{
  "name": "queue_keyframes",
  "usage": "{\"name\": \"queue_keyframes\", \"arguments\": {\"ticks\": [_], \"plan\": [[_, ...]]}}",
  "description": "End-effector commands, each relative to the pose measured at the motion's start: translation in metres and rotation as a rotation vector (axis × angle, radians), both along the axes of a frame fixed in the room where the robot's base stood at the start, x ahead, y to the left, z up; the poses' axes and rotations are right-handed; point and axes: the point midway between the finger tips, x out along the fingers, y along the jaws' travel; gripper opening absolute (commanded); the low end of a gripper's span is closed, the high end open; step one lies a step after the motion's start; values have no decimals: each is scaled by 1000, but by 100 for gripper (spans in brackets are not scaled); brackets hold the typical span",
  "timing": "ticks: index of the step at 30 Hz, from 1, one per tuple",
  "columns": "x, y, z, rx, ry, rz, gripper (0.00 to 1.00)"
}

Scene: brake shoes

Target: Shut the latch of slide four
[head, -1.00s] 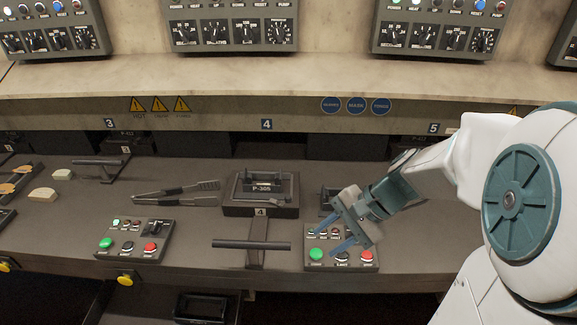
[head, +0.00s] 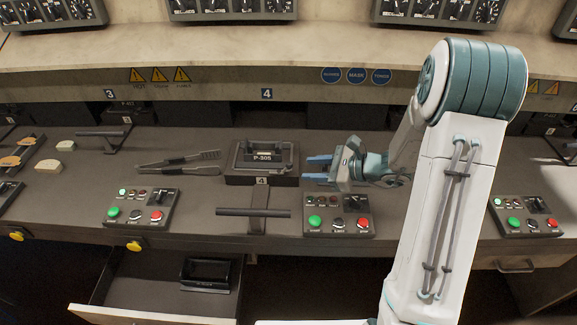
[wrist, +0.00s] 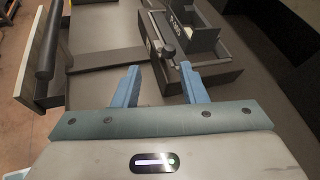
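Slide four (head: 262,178) is a dark block on the bench with a black tray marked P-305 on it, a number 4 plate in front, and a T-shaped handle (head: 253,212) toward the bench's front. In the wrist view the slide (wrist: 215,76) lies just ahead of my fingers. A small metal latch piece (wrist: 168,48) shows on its near side; whether it is open or shut I cannot tell. My gripper (head: 317,168) is at the slide's right, pointing left at it. Its blue fingers (wrist: 161,80) are apart with nothing held between them.
A button panel (head: 338,212) stands right of the handle, another (head: 143,207) to the left. Tongs (head: 180,163) lie left of the slide. An open drawer (head: 150,308) with a black tray (head: 206,274) juts out below the bench.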

Motion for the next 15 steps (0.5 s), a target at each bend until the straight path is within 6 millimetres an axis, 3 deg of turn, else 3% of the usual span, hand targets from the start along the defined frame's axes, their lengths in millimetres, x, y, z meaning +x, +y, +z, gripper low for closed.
{"name": "queue_keyframes", "arguments": {"ticks": [6, 15], "plan": [[15, 41, -16, 0, 2, 5, 38], [26, 69, -29, -1, 0, 5, 38]]}}
